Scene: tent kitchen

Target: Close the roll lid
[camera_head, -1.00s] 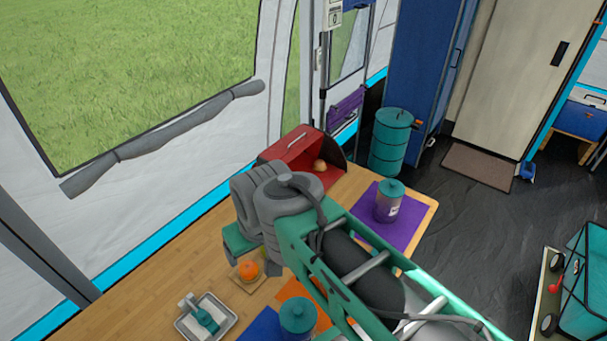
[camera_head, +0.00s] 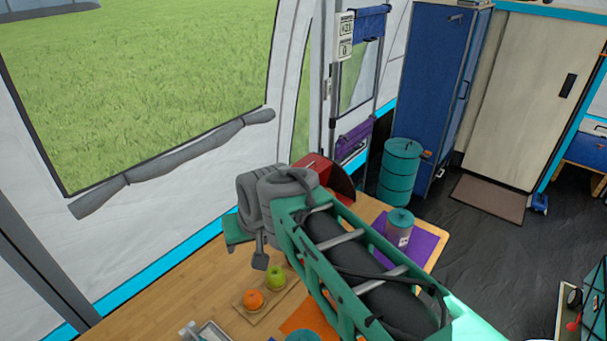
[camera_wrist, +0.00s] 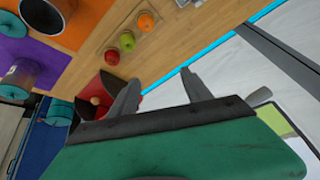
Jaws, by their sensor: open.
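The red bread box (camera_head: 318,166) stands at the far end of the wooden table, beside the tent wall. My arm hides much of it in the head view. In the wrist view, the red box (camera_wrist: 88,90) shows its opening, with a round brown bun (camera_wrist: 95,101) visible, so the roll lid is at least partly open. My gripper (camera_wrist: 160,90) is open and empty, with its left finger near the box in the picture. In the head view, my gripper is largely hidden behind the wrist. I see no clear contact with the box.
A green apple (camera_head: 275,278) and an orange (camera_head: 252,299) sit on a wooden board on the table. A canister (camera_head: 400,225) stands on a purple mat (camera_head: 428,247). The tent wall runs close along the table's left side.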

